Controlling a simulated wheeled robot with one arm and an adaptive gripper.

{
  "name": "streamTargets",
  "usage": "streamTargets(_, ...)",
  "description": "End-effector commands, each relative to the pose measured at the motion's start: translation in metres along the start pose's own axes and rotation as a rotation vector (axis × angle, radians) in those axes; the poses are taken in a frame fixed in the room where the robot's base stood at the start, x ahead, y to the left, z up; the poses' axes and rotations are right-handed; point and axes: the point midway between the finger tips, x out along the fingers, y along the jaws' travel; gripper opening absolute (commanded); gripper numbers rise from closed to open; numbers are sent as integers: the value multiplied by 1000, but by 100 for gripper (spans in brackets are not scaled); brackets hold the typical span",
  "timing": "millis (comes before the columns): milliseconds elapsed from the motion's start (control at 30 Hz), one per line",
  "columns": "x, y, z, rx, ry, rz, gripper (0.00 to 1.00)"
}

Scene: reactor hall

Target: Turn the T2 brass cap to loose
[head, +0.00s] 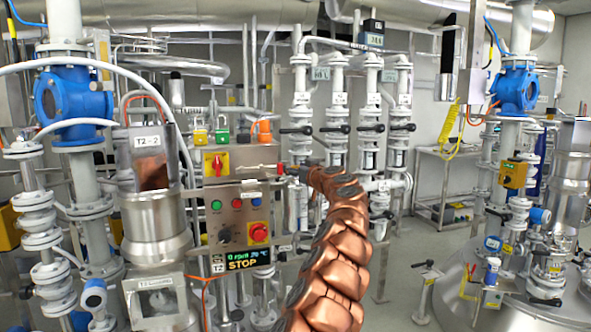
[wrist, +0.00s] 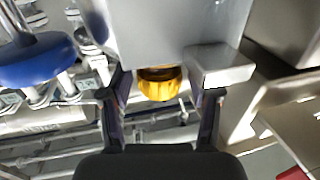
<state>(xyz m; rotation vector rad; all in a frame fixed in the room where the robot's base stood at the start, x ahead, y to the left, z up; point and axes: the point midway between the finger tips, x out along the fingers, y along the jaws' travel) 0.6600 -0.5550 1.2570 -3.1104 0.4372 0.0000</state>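A yellow, brass-coloured ribbed cap (wrist: 160,84) shows in the wrist view, under a grey metal body (wrist: 178,30). My gripper (wrist: 163,98) is open, with one dark finger to the left of the cap and one to the right. Gaps show between the cap and both fingers. I cannot tell how tight the cap is. In the head view, my copper-coloured arm reaches up to the right side of the T2 control panel (head: 228,245), whose display reads STOP. I cannot make out the cap or my fingertips there.
A metal block (wrist: 222,66) sits close to the right finger. A blue round part (wrist: 38,60) and pipes lie at left in the wrist view. In the head view, a T2-2 vessel (head: 152,225) stands left of the panel and white valve pipes (head: 335,110) stand behind.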

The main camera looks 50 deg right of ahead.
Motion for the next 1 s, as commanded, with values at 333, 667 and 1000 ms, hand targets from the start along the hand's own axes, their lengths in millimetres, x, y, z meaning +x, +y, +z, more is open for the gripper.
streamTargets(333, 0, 0, 0, 0, 0, 0, 23)
streamTargets(667, 0, 0, 0, -1, -1, -2, 2)
streamTargets(1000, 1, 1, 1, -4, -3, -42, 2)
